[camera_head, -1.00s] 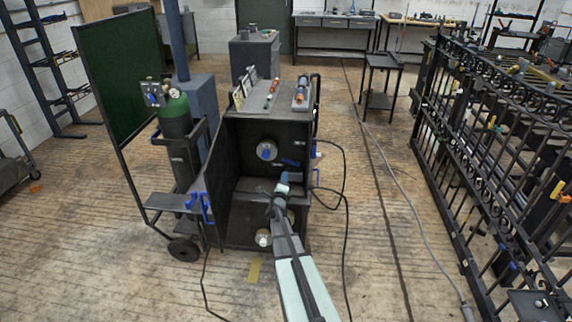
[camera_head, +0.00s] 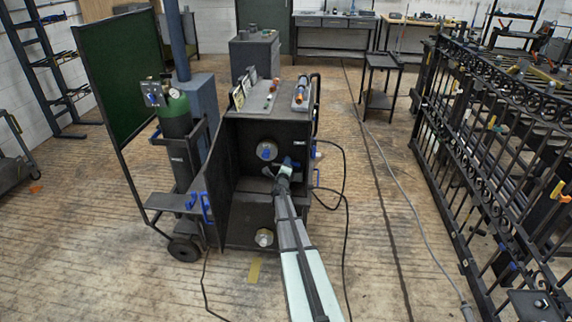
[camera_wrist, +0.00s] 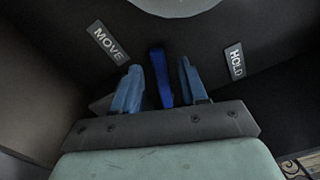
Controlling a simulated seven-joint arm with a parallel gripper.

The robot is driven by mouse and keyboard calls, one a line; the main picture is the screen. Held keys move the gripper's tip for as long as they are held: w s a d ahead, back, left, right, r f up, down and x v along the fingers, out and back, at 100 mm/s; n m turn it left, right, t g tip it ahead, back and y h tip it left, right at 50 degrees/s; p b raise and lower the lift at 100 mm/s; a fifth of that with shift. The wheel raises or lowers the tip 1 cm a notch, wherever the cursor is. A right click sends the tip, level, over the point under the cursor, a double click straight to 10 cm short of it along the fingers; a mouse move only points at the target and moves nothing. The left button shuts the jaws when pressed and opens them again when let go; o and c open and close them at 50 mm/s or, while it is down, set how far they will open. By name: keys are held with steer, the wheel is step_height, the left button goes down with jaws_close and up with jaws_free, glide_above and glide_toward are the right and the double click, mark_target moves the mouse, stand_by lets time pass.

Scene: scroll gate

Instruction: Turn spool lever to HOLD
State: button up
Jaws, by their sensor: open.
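The blue spool lever (camera_wrist: 161,77) stands between my gripper's two blue fingers in the wrist view, pointing up between the labels. The MOVE label (camera_wrist: 108,43) is to its upper left and the HOLD label (camera_wrist: 235,61) to its right. My gripper (camera_wrist: 158,88) is open, with a gap on each side of the lever. In the head view my gripper (camera_head: 280,170) reaches into the open black cabinet (camera_head: 268,132), below the round spool hub (camera_head: 267,151). The lever is hidden there by my gripper and arm.
The cabinet door (camera_head: 218,185) stands open at the left, with blue handles. A green gas cylinder (camera_head: 176,115) stands beyond it. Black cables (camera_head: 344,200) lie on the floor to the right. A black iron gate (camera_head: 480,170) stands at the far right.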

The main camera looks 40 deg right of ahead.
steer(key=shift+x, duration=0.8)
jaws_close()
